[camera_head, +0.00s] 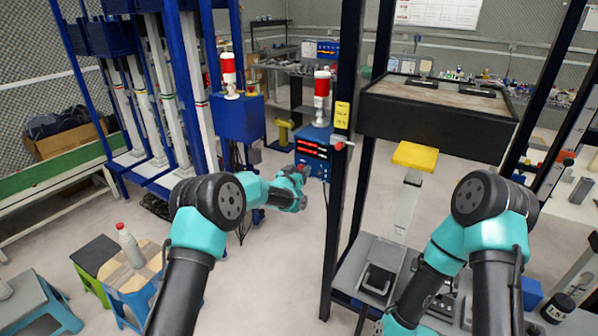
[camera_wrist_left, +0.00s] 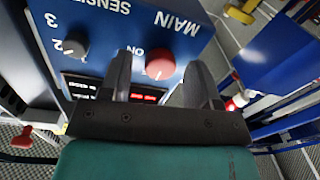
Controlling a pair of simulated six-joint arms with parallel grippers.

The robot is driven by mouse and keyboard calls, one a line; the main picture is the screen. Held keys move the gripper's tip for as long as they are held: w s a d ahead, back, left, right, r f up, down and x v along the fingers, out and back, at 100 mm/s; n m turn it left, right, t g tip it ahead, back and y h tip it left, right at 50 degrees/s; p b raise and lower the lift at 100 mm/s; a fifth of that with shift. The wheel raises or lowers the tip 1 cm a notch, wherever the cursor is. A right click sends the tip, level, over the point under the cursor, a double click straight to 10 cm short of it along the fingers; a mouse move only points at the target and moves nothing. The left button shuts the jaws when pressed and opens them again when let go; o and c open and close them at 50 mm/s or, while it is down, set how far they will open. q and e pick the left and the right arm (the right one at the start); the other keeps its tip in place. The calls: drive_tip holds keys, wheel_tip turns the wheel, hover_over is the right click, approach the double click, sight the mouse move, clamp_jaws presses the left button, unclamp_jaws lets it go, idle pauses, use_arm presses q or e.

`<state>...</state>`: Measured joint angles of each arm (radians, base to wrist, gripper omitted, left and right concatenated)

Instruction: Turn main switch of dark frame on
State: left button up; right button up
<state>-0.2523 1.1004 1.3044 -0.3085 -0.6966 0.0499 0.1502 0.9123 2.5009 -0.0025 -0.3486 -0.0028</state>
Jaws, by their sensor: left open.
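The main switch is a round red knob (camera_wrist_left: 160,66) on a blue control panel (camera_wrist_left: 112,22), under the upside-down word MAIN in the left wrist view. A white mark shows on the knob, with "ON" printed beside it. The blue box (camera_head: 313,149) is by the post of the dark frame (camera_head: 342,130) in the head view. My left gripper (camera_head: 301,178) is in front of this box. In the left wrist view its two fingers (camera_wrist_left: 160,62) are open, with the red knob between them in the picture; I cannot tell whether they touch it. My right gripper is out of view.
A black knob (camera_wrist_left: 75,45) is beside the red one on the panel. A red-and-white beacon (camera_head: 322,95) stands on the box. A blue frame (camera_head: 238,118) with another beacon is to the left. A yellow pad (camera_head: 415,156) is to the right. Small stools (camera_head: 132,285) stand front left.

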use_arm(q)
drive_tip(key=c, duration=0.9)
drive_tip(key=shift+m, duration=0.3)
drive_tip(key=shift+m+h, duration=0.35)
drive_tip(key=shift+m, duration=4.2)
drive_tip(key=shift+m+h, duration=0.35)
drive_tip(key=shift+m, duration=4.2)
